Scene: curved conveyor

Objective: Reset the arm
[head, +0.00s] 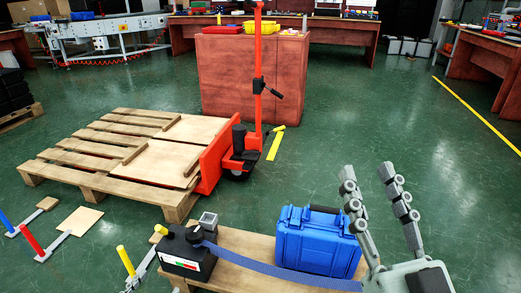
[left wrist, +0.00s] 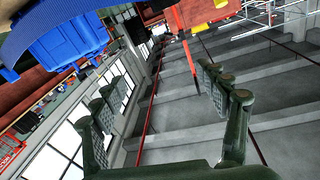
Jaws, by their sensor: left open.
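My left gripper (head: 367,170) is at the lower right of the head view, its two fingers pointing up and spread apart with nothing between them. In the left wrist view the same gripper (left wrist: 160,72) shows both fingers wide apart and empty. A blue case (head: 308,243) stands on a wooden pallet just left of the gripper, apart from its fingers; it also shows at the upper left of the left wrist view (left wrist: 70,42). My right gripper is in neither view.
A black box (head: 187,250) with a blue strap (head: 265,270) sits left of the case. Beyond are a wooden pallet (head: 75,170), an orange pallet jack (head: 215,160) and a reddish cabinet (head: 225,85). A conveyor (head: 110,27) is at the back left. The green floor at the right is clear.

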